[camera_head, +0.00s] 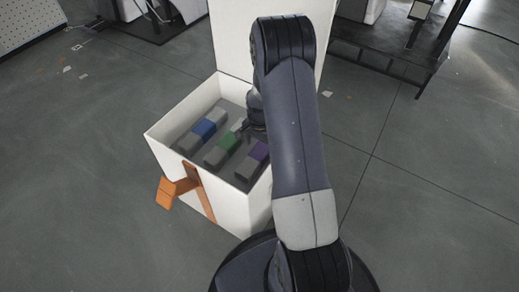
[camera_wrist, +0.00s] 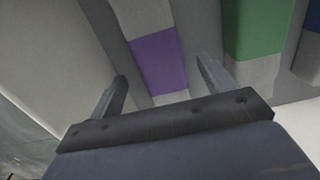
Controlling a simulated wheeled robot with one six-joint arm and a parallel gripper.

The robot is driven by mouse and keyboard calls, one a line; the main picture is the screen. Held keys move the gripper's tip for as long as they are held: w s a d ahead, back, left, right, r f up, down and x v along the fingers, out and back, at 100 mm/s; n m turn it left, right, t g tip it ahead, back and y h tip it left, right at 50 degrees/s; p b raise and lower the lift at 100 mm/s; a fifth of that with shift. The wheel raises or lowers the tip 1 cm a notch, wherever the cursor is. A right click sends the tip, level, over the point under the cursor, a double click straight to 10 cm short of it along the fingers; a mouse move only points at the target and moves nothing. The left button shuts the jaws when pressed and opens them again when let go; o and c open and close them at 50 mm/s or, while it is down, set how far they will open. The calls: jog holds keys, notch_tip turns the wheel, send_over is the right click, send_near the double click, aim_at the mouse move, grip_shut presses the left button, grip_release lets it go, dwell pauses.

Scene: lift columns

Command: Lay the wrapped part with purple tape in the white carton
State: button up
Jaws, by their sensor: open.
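The wrapped part with purple tape (camera_head: 251,159) lies in the white carton (camera_head: 232,209), at the right end of a row of wrapped parts. Its grey wrap and purple band also show in the wrist view (camera_wrist: 159,62). My gripper (camera_head: 246,129) is at the open carton, partly hidden by my arm. In the wrist view my gripper (camera_wrist: 163,74) has its two fingers spread apart, with the purple band showing between and beyond them. I cannot tell whether a finger touches the part.
A part with blue tape (camera_head: 204,129) and one with green tape (camera_head: 221,149) lie to the left in the carton. The carton's lid (camera_head: 231,38) stands up behind. An orange piece (camera_head: 178,187) sticks out at the front. Open floor lies left and right.

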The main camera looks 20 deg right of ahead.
aim_at(259, 150)
notch_tip(259, 150, up, 7)
jog(key=p, duration=0.1)
jog(key=shift+f, duration=0.2)
jog(key=shift+c, duration=0.2)
dwell(1.0)
